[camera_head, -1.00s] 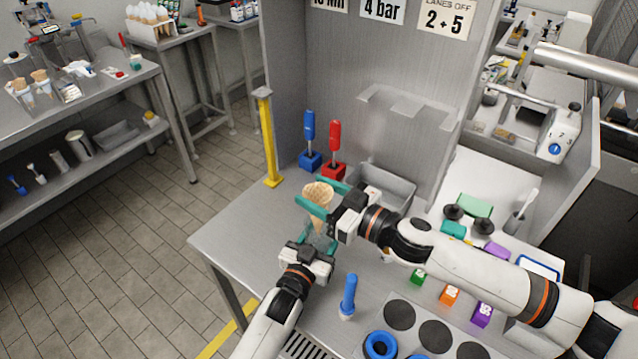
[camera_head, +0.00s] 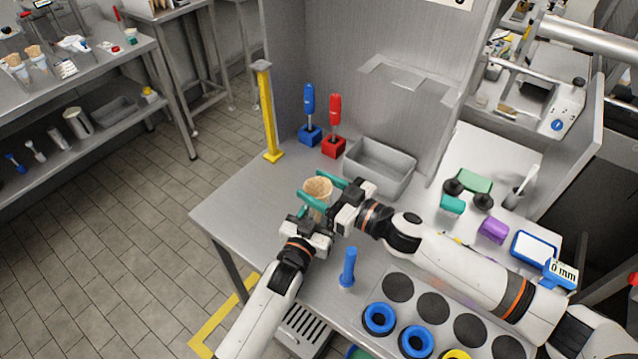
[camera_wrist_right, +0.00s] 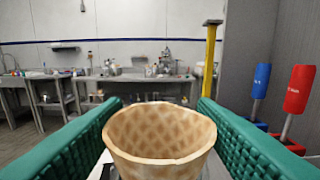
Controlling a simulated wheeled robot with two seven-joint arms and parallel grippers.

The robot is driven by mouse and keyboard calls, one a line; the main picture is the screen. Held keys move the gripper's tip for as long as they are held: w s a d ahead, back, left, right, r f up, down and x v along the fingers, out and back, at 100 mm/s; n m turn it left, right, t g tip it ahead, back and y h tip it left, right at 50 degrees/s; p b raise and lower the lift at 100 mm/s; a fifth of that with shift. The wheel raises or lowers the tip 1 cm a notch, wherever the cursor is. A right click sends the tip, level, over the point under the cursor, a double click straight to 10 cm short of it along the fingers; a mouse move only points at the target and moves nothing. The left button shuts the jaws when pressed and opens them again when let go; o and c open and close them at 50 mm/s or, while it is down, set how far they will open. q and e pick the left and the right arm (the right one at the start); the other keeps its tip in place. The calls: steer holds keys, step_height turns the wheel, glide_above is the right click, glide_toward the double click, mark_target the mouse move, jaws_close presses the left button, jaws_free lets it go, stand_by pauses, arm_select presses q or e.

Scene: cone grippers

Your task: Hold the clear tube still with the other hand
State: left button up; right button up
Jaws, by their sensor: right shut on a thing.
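A waffle cone (camera_head: 318,187) stands mouth up near the table's left part, and it fills the middle of the right wrist view (camera_wrist_right: 160,135). My right gripper (camera_head: 324,188) is shut on the cone, with a teal finger on either side of it. The clear tube (camera_head: 319,212) shows only faintly below the cone's rim. The cone's lower part seems to be in or just over it; I cannot tell which. My left gripper (camera_head: 312,220) is at the tube from the near side. Its fingers are mostly hidden, so its grip is unclear.
A grey bin (camera_head: 380,168) stands behind the right gripper. Blue (camera_head: 309,110) and red (camera_head: 334,115) handled tools and a yellow post (camera_head: 268,115) stand at the back. A blue upright tool (camera_head: 348,268) and a holed plate (camera_head: 433,307) are close to my arms. The table's left part is clear.

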steer(key=o, duration=0.8)
steer(key=shift+c, duration=0.2)
steer(key=shift+d, duration=0.1)
steer(key=v, duration=0.7)
steer(key=shift+s+d, duration=0.1)
steer(key=shift+s, duration=0.05)
arm_select(q)
steer(key=o, duration=1.4)
